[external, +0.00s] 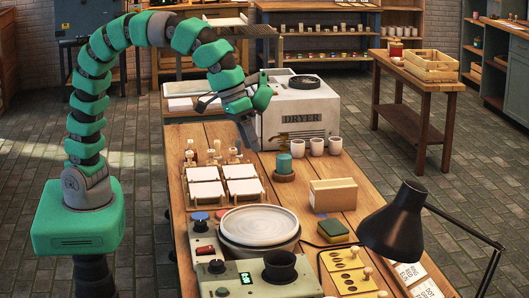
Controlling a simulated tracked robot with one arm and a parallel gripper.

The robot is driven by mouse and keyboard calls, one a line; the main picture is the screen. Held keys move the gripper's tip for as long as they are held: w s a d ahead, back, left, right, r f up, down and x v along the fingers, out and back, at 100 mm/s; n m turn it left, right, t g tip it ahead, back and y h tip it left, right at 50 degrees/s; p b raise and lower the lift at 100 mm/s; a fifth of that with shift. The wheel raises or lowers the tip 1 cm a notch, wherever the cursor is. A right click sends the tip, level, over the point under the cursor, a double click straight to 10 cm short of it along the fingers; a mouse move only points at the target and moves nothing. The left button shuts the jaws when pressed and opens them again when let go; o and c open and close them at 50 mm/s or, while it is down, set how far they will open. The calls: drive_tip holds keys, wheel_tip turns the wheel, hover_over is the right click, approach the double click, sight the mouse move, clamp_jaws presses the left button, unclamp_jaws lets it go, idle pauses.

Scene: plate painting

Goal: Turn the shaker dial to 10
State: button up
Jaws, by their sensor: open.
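A grey-green box (240,290) with a small lit display stands at the near end of the wooden table, partly cut off by the lower edge. A small black knob (217,266) and a wider black round part (279,266) sit on its top. I cannot tell for sure which of these is the shaker dial, and no dial numbers are readable. My gripper (247,128) is open and empty, high over the far end of the table beside the dryer, well away from the box.
A round pale plate (259,225) rests on a wheel behind the box. A black lamp (395,225) overhangs the right side. The dryer (300,115) stands at the far end.

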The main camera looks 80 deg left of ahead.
sight(216, 262)
drive_tip(key=s+d+f+g+y+b, duration=0.1)
drive_tip(key=s+d+f+g, duration=0.1)
drive_tip(key=s+d+f, duration=0.4)
drive_tip(key=s+d+f+g+y, duration=0.15)
drive_tip(key=s+d+f, duration=0.25)
drive_tip(key=f, duration=1)
drive_tip(key=f+b, duration=0.1)
drive_tip(key=f, duration=0.6)
drive_tip(key=shift+s+a+f+b, duration=0.2)
drive_tip(key=shift+b, duration=0.1)
drive_tip(key=c, duration=1)
